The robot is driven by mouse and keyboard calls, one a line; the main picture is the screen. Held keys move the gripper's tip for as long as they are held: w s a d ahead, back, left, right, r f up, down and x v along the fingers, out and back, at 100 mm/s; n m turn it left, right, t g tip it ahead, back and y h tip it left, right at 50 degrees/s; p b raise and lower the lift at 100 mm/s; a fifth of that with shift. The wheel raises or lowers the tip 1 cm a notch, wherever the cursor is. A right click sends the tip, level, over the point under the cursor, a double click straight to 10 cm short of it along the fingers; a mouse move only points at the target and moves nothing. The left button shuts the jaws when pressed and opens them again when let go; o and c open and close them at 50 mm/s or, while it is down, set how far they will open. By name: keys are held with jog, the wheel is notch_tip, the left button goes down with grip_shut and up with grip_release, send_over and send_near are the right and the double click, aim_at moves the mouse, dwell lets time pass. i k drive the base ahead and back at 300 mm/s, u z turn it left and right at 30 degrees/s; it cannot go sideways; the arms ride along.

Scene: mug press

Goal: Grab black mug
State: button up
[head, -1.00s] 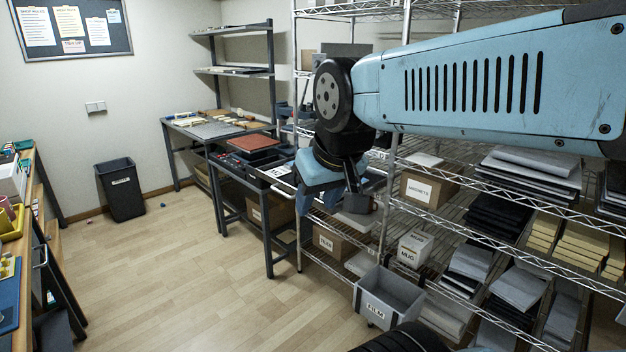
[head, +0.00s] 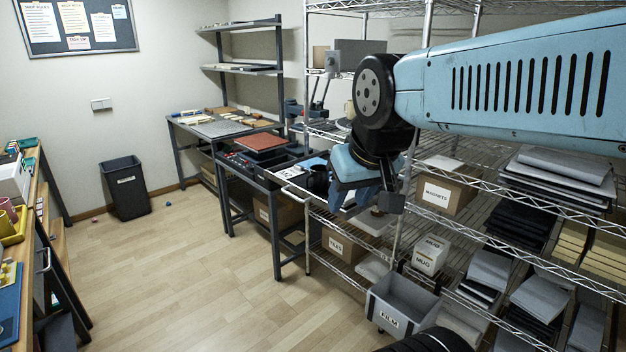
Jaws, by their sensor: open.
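A dark, rounded shape that looks like the black mug (head: 317,180) stands at the right end of the dark workbench, just left of my gripper. It is small and partly hidden, so its handle is not clear. My gripper (head: 364,205) hangs below the blue arm, in front of the wire shelving. Its fingers are apart with nothing visible between them. The gripper is to the right of the dark shape and appears apart from it; the depth between them is hard to tell.
The dark workbench (head: 262,168) carries a red-brown plate (head: 261,142). Wire shelving with boxes and sheets fills the right. A grey bin (head: 397,305) sits low below my gripper. A black waste bin (head: 125,187) stands at the back left. The middle floor is clear.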

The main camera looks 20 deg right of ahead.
aim_at(319, 176)
jog(key=i, duration=0.85)
jog(key=u, duration=0.05)
